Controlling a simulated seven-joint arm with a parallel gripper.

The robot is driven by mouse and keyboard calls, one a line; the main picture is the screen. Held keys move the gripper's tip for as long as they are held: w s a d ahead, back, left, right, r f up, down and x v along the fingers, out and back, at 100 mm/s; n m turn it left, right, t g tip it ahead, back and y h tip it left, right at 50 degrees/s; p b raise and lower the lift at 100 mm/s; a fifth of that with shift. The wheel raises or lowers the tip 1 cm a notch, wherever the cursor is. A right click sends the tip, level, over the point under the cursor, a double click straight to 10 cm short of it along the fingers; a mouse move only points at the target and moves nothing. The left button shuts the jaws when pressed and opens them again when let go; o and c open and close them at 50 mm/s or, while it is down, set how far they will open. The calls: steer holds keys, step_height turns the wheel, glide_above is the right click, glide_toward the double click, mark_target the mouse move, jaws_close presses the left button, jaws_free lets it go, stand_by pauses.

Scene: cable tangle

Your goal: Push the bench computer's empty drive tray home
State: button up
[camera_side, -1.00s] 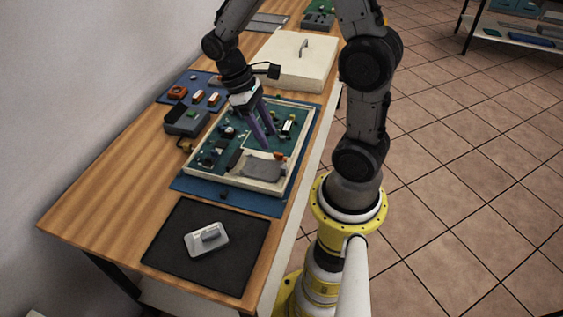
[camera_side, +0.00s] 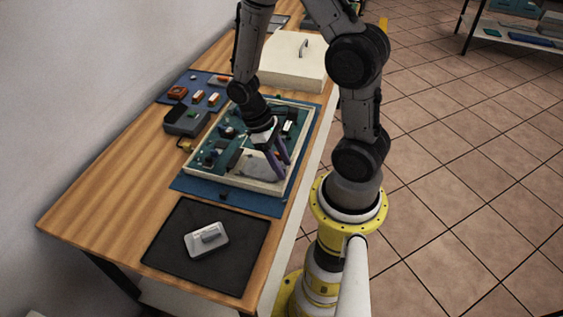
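The bench computer is an open, pale-rimmed case (camera_side: 245,187) with a teal board inside, lying on a blue mat. A light grey flat piece (camera_side: 254,164) lies inside its near end and looks like the drive tray. I cannot tell how far in it sits. My gripper (camera_side: 286,170) points down over the near right part of the case, beside the grey piece. Its two purple fingers look apart, with nothing visible between them. They hide part of the grey piece, and I cannot tell whether they touch it.
A dark mat (camera_side: 175,255) with a grey-white block (camera_side: 206,239) lies in front. A dark grey box (camera_side: 186,121) and a blue mat of small parts (camera_side: 190,90) are at left. A cream lid with a handle (camera_side: 290,62) lies behind. Bare wood is free at front left.

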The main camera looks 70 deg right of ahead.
jaws_close()
stand_by(1.2)
